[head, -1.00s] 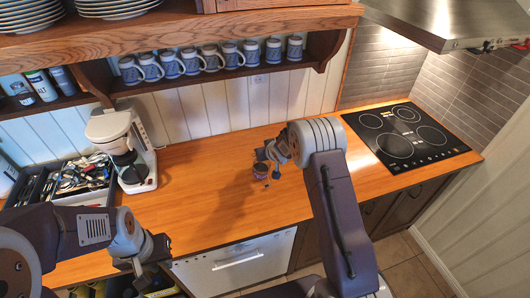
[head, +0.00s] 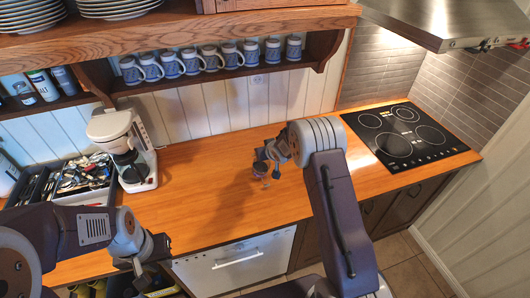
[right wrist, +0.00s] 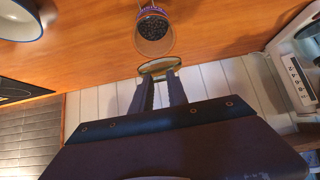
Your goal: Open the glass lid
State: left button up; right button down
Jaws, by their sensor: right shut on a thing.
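A glass jar (right wrist: 153,36) with dark contents stands on the wooden counter; it is small and partly hidden in the head view (head: 259,169). The round glass lid (right wrist: 158,66) is between the fingertips of my right gripper (right wrist: 160,74), which is shut on it. In the right wrist view the lid shows beside the jar's mouth, tilted and apart from it. In the head view my right gripper (head: 268,158) is by the jar. My left gripper (head: 136,266) hangs in front of the counter, far from the jar; its fingers are too unclear to tell.
A white coffee machine (head: 122,150) and a utensil tray (head: 46,188) stand at the left. A black cooktop (head: 404,136) lies at the right. Several mugs (head: 208,60) line the shelf above. A blue-rimmed vessel (right wrist: 20,18) shows in the right wrist view.

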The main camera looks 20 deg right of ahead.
jog(key=c, duration=1.3)
grip_release()
jog(key=b+v, duration=0.1)
jog(key=v, duration=0.8)
